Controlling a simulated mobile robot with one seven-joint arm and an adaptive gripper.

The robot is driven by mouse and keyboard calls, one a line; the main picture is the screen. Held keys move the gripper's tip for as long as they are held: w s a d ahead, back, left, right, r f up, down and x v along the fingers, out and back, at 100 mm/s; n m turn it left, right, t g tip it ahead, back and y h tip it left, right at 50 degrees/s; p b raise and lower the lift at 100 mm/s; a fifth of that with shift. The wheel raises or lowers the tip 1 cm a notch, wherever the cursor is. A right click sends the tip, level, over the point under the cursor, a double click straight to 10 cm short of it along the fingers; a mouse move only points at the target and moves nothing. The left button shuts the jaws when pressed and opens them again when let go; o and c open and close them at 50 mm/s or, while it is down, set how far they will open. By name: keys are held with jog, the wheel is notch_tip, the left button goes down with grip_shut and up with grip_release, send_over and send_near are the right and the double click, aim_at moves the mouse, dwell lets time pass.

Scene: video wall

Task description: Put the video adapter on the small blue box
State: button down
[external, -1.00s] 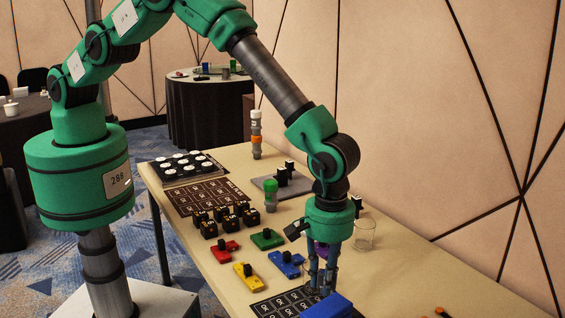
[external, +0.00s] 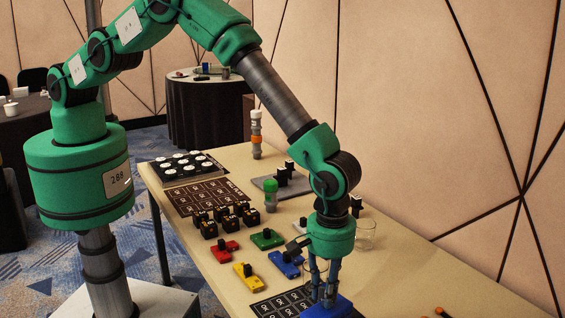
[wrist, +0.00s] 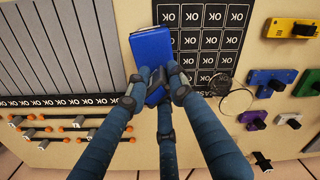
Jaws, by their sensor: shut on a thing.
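The small blue box (external: 330,308) is at the bottom edge of the external view, partly cut off. In the wrist view the blue box (wrist: 152,52) lies partly over the dark OK-printed sheet, with its lower end at my fingers. My gripper (external: 328,292) is low over the box, fingers pointing down, and it also shows in the wrist view (wrist: 157,88). Its fingers are closed in on the video adapter, which they almost wholly hide. I cannot tell whether the adapter touches the box.
A clear glass (external: 365,236) stands near my wrist, and it also shows in the wrist view (wrist: 236,103). Blue (external: 285,264), green (external: 267,239), yellow (external: 249,277) and red (external: 225,251) pieces lie left of the gripper. The table's right side is mostly clear.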

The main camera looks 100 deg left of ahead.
jog(key=shift+f, duration=0.15)
jog(key=c, duration=1.5)
grip_release()
notch_tip(320, 180, up, 12)
jog(key=shift+w+r, duration=0.1)
jog(key=shift+r, duration=0.05)
